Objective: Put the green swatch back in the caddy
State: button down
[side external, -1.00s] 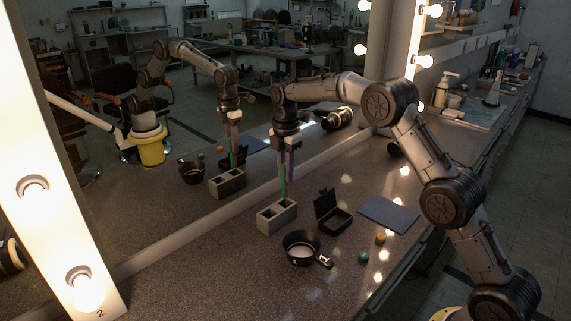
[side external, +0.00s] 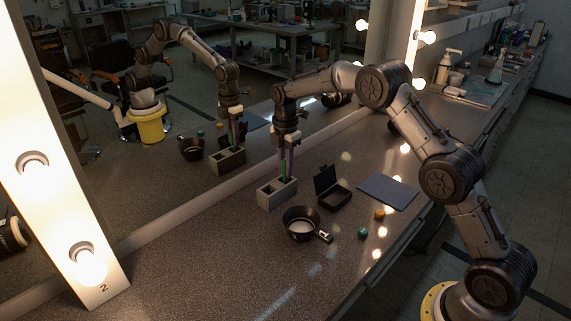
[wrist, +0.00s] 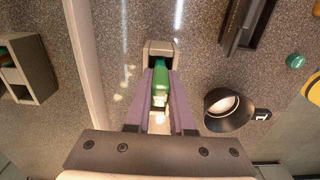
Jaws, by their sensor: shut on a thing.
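The grey caddy (side external: 278,197) is a block with square openings, standing on the speckled counter near the mirror; its rim also shows in the wrist view (wrist: 160,46). My gripper (side external: 287,168) points down just above the caddy. Its purple fingers, also in the wrist view (wrist: 160,90), are shut on the green swatch (wrist: 161,78). The swatch is upright and its lower end is at an opening of the caddy. How deep it sits is hidden by the fingers and caddy walls.
A black pan (side external: 299,226) with pale contents stands in front of the caddy. An open black box (side external: 333,193) and a grey-blue mat (side external: 388,191) lie to the right. Small green (side external: 362,233) and orange (side external: 379,214) pieces lie nearby. The mirror (side external: 190,195) rises behind.

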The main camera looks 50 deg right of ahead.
jog(key=c, duration=0.7)
grip_release()
jog(key=shift+o, duration=0.3)
jog(key=o, duration=0.4)
jog(key=shift+r, duration=3.5)
jog(key=shift+r, duration=0.1)
